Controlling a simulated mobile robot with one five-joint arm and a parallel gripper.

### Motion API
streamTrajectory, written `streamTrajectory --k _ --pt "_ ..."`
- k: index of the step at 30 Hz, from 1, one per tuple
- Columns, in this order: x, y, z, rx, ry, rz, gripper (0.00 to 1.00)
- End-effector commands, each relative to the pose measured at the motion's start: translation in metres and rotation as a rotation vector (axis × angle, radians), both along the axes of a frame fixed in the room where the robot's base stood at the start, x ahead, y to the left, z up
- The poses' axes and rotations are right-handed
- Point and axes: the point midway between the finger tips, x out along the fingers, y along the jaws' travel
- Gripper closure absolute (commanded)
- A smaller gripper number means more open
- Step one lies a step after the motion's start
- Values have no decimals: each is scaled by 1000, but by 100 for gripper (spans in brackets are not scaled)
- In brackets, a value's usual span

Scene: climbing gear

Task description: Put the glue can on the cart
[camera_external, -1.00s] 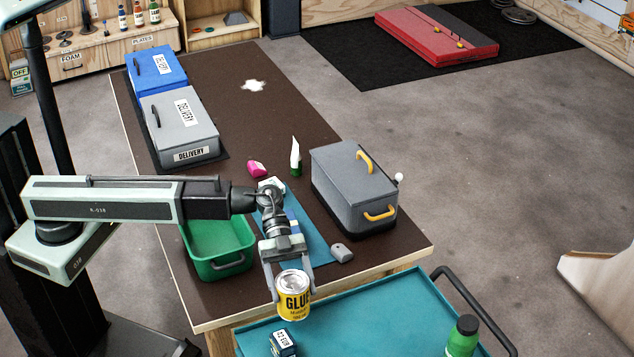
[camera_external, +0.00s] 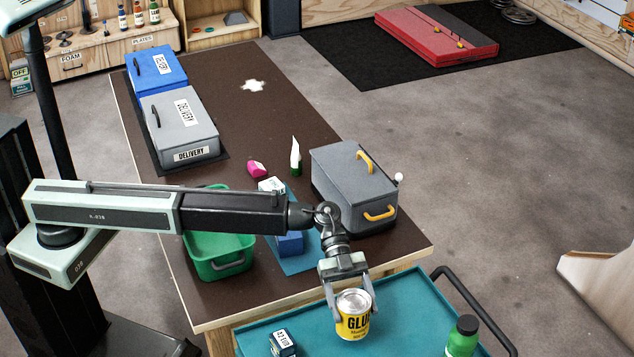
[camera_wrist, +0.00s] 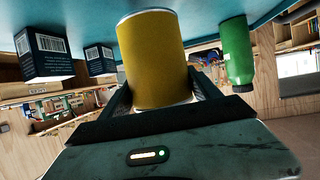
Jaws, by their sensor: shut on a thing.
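The yellow glue can (camera_external: 354,320) with a black label and silver lid is upright between the fingers of my gripper (camera_external: 348,303). My gripper is shut on it. In the wrist view the can (camera_wrist: 152,60) fills the middle between the fingers. The teal cart (camera_external: 400,303) is at the front right, and the can is over its top in the outside view. I cannot tell whether the can touches the cart.
A green bottle (camera_external: 462,336) stands on the cart at right, and a small dark box (camera_external: 283,343) at left. The cart's dark handle (camera_external: 478,303) rises on the right. The brown table (camera_external: 262,115) holds a green bin (camera_external: 222,268) and grey box (camera_external: 345,190).

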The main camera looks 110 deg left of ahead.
Motion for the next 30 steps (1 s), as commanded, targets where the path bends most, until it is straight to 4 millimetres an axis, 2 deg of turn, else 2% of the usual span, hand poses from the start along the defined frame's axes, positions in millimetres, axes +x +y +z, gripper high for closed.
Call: streamTrajectory --k 2,6,9,15,20,21,23,30 --pt "8 0 -1 -2 -1 0 100" --pt "8 0 -29 -1 -1 0 100" --pt "8 0 -40 -2 -1 0 100" --pt "7 0 -35 -1 -1 0 100" --pt "7 0 -40 -2 -1 0 100" --pt "7 0 -39 0 0 0 20" --pt "7 0 -38 0 0 0 7" --pt "7 0 -38 0 0 0 7"
